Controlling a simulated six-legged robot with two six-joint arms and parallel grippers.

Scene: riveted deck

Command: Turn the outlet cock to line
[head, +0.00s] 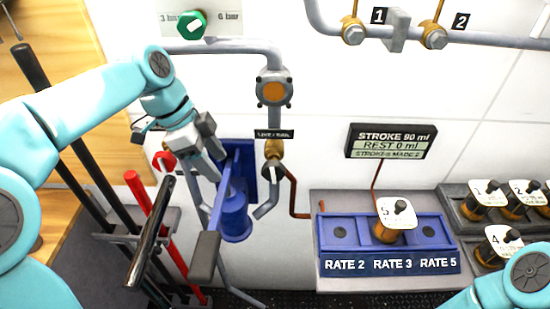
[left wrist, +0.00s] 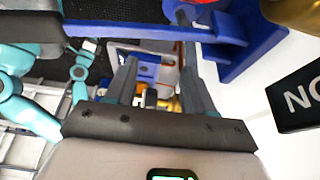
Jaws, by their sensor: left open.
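The outlet cock (head: 273,150) is a brass valve below a grey pipe. Its grey handle (head: 275,172) carries a white mark and points down and slightly right. A small black label (head: 273,134) above it seems to read LINE / DRAIN. My left gripper (head: 213,168) is open, left of the cock and apart from it, near the blue pump (head: 236,215). In the left wrist view its two fingers (left wrist: 160,60) stand apart with nothing held between them. I cannot make out the cock for certain there. My right gripper is outside the views.
A red knob (head: 164,161) and a black lever handle (head: 150,232) are close to my left arm. A display (head: 389,141) reads STROKE 90 ml, REST 0 ml. A blue rate block (head: 332,262) holds a plug marked 5 (head: 393,220).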

